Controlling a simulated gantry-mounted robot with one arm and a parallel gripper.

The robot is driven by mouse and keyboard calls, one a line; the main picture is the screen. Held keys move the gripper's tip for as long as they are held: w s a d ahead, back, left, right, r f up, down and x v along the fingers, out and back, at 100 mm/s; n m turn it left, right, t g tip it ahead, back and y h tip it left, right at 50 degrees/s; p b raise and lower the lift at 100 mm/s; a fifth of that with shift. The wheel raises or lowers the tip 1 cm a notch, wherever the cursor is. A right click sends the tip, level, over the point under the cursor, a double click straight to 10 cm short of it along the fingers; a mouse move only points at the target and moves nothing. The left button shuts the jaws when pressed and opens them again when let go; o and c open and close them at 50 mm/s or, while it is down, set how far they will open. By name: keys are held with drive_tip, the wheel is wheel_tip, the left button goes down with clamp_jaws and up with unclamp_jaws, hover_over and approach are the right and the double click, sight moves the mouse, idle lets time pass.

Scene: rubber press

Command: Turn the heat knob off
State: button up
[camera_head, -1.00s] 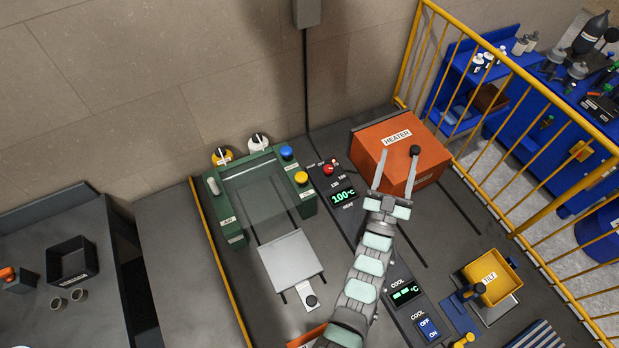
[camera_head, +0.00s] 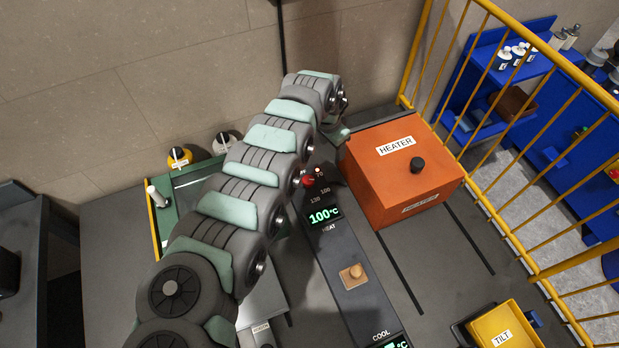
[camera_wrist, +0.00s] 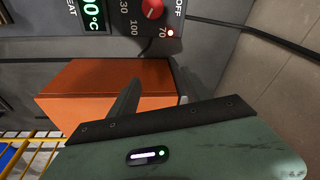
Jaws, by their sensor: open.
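The red heat knob (camera_head: 308,182) sits on the dark control panel just left of the heater, partly beside my arm. In the wrist view the knob (camera_wrist: 152,8) shows at the top edge, with dial marks 130, 100, 70 and OFF around it. The heat display (camera_head: 323,216) reads 100°C. In the head view my wrist is above and behind the knob, and the fingers are mostly hidden.
The orange heater box (camera_head: 405,185) stands right of the panel, close to my wrist. A green press frame (camera_head: 163,205) is at left, partly behind my arm. A small tan block with a knob (camera_head: 352,275) lies on the panel. A yellow railing (camera_head: 480,110) bounds the right.

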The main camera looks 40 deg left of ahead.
sight(308, 180)
drive_tip(key=s+a+f+g+b, duration=0.1)
drive_tip(key=s+a+g+b, duration=0.15)
drive_tip(key=s, duration=0.45)
drive_tip(key=f, duration=1.1)
drive_tip(key=shift+s+a+b, duration=0.1)
drive_tip(key=shift+s+b, duration=0.15)
drive_tip(key=shift+b, duration=0.05)
drive_tip(key=shift+c, duration=0.2)
clamp_jaws()
